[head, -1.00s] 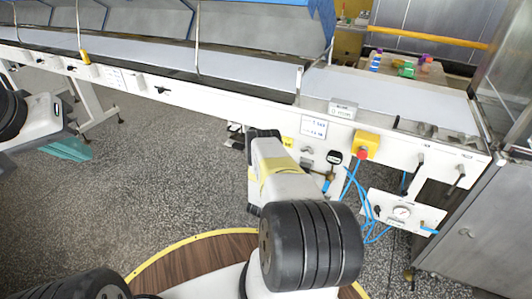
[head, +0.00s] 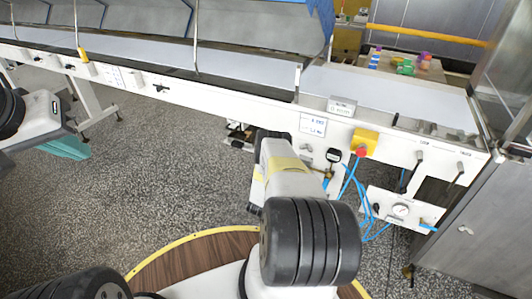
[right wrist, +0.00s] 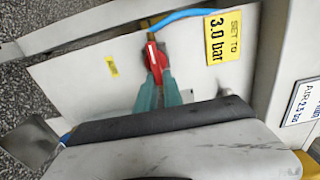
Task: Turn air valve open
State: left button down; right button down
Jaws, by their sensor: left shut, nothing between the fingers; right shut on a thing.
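The air valve shows in the right wrist view as a red lever (right wrist: 156,58) below a brass fitting (right wrist: 146,24) on a white panel. A blue hose (right wrist: 185,15) runs right from the fitting, and the lever points down, roughly crosswise to it. My right gripper (right wrist: 157,82) has its teal fingers shut on the lower end of the red lever. In the head view my right arm hides that gripper and the red lever. My left gripper (head: 68,147) is shut and empty, above the floor at the left.
A yellow "SET TO 3.0 bar" sign (right wrist: 222,38) is beside the valve. The white conveyor frame (head: 225,107) runs above.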

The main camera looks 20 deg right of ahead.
jog(key=shift+w+a+f, duration=0.15)
jog(key=shift+a+f, duration=0.1)
jog(key=shift+a, duration=0.25)
jog(key=c, duration=1.5)
grip_release()
jog(key=shift+d+r, duration=0.1)
jog(key=shift+r, duration=0.05)
jog(key=shift+v, duration=3.85)
jog(key=shift+o, duration=0.3)
